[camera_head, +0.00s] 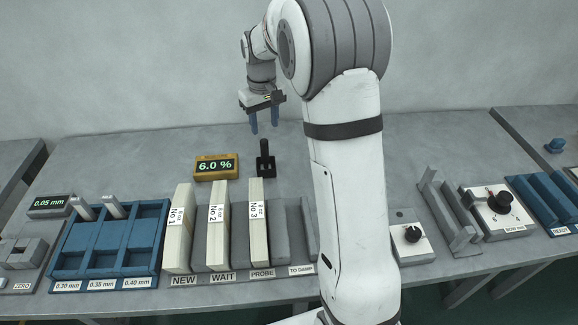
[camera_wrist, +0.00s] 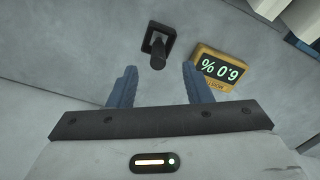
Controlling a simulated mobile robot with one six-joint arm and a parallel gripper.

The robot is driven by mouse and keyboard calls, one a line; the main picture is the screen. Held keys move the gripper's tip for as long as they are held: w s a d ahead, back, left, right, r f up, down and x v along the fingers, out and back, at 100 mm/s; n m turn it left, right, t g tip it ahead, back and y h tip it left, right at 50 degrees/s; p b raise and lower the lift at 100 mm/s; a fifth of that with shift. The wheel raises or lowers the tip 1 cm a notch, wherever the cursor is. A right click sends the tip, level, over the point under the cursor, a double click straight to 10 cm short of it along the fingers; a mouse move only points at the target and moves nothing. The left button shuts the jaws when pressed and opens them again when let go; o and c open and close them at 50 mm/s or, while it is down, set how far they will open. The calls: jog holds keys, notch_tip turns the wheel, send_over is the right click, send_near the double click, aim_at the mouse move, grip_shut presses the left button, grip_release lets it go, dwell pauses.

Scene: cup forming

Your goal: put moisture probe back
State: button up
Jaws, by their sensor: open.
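The moisture probe (camera_head: 264,152) looks like a black upright handle in a small dark square holder (camera_head: 265,172) on the table, just right of the yellow meter. The yellow meter (camera_head: 216,167) reads 6.0 %. In the wrist view the probe (camera_wrist: 158,52) stands beyond the fingertips, roughly between them, and the meter (camera_wrist: 219,69) is to its right. My gripper (camera_head: 264,131) is open and empty, with its blue fingers pointing down above and behind the probe. It also shows in the wrist view (camera_wrist: 158,78). The fingers do not touch the probe.
Cream board stacks labelled No 1 (camera_head: 178,229), No 2 (camera_head: 219,226) and No 3 (camera_head: 257,222) stand in front of the meter and probe. A blue tray (camera_head: 110,272) with grey pieces is at left. A knob box (camera_head: 410,237) is at right. The table behind is clear.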

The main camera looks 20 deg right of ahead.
jog(key=s+r+m+t, duration=0.1)
jog(key=s+r, duration=0.2)
jog(key=s, duration=0.5)
jog(key=s+r, duration=0.4)
jog(key=s, duration=0.4)
jog(key=s+f+m+t, duration=0.1)
jog(key=s+f, duration=0.1)
jog(key=s, duration=1.2)
jog(key=shift+s+d+f+m+t, duration=0.2)
jog(key=shift+s+f+m+t, duration=0.1)
jog(key=shift+f+m, duration=0.1)
jog(key=shift+w, duration=0.1)
jog(key=shift+c, duration=1)
